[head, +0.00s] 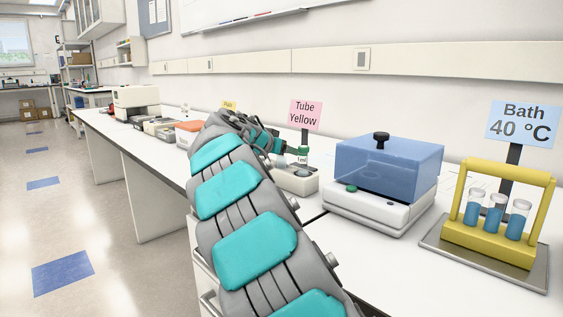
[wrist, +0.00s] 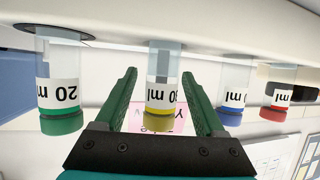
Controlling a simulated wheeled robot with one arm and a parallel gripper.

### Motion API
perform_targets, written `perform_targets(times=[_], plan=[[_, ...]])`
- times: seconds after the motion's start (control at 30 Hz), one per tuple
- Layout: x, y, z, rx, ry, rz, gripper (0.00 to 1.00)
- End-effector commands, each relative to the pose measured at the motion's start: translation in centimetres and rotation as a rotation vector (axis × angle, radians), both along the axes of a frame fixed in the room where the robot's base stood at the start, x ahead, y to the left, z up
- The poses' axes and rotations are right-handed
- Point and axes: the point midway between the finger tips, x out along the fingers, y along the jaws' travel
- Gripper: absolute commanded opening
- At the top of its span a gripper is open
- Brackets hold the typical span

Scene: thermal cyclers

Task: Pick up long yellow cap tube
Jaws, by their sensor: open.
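The yellow cap tube (wrist: 162,85) shows in the wrist view, where the picture is upside down. It is clear, with a white label and a yellow cap, and its far end sits in the white rack (wrist: 200,32). My gripper (wrist: 159,74) is open, with one dark green finger on each side of this tube and a gap on both sides. In the head view my gripper (head: 284,151) is at the small white rack (head: 297,182), and my arm hides part of it. The yellow cap does not show clearly there.
In the wrist view a green cap tube (wrist: 59,90) is on the left; blue (wrist: 234,90) and red (wrist: 277,87) cap tubes are on the right. A pink "Tube Yellow" sign (head: 306,114), blue-lidded bath (head: 385,165) and yellow tube stand (head: 490,240) stand nearby.

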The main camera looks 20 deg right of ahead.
Motion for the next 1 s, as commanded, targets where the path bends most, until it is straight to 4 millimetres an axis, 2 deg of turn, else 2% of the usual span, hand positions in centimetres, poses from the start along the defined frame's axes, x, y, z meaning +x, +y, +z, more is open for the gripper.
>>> perform_targets(times=[0.07,0.67,1.0], plan=[[0.00,0.02,-0.01,0.000,0.000,0.000,0.67],[0.01,0.04,-0.02,-0.001,0.001,0.000,0.00],[0.01,0.05,-0.01,-0.001,0.001,0.000,0.00]])
